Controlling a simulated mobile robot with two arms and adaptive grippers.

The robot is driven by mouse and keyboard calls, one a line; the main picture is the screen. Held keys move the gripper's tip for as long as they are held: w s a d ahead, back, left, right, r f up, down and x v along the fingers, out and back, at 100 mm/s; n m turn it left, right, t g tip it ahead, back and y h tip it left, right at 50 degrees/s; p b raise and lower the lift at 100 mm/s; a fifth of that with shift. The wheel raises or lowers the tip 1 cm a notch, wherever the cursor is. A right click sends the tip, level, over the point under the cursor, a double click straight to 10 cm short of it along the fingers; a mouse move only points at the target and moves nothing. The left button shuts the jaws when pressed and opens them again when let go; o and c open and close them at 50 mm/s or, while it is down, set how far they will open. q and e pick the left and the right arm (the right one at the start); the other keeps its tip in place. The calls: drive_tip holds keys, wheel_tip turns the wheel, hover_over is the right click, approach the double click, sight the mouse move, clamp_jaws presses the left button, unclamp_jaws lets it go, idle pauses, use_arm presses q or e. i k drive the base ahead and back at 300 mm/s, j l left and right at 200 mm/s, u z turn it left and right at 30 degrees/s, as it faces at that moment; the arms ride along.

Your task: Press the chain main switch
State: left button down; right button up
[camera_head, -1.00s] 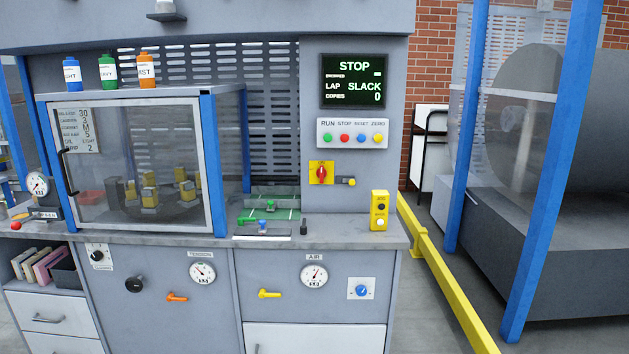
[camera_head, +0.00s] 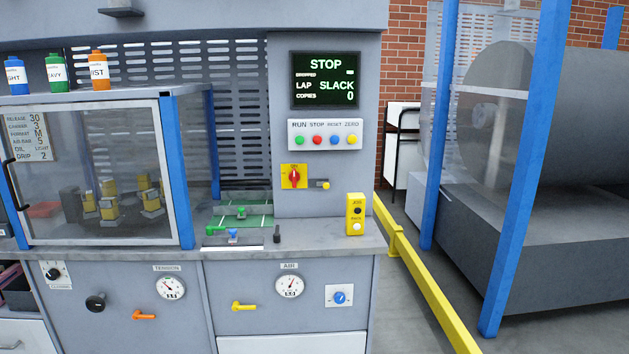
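A red rotary switch on a yellow plate (camera_head: 294,177) is mounted on the grey control panel, below the row of push buttons. Its label is too small to read, so I cannot tell for sure that it is the chain main switch. A small yellow part (camera_head: 323,184) sticks out just right of it. The display (camera_head: 325,80) above reads STOP, LAP SLACK, COPIES 0. The button box (camera_head: 325,134) has green, red, blue and yellow buttons marked RUN, STOP, RESET, ZERO. Neither of my grippers is in view.
A yellow two-button box (camera_head: 355,214) stands on the counter's right end. A glazed cabinet (camera_head: 95,170) with blue posts takes up the left. A yellow floor rail (camera_head: 425,280) and a large caged roll (camera_head: 540,110) are at right. Valve levers and gauges sit on the lower front.

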sight(294, 176)
drive_tip(key=i+j+z, duration=0.25)
drive_tip(key=i+z, duration=0.15)
drive_tip(key=i+j+z, duration=0.45)
drive_tip(key=k+l, duration=0.05)
drive_tip(key=l, duration=0.05)
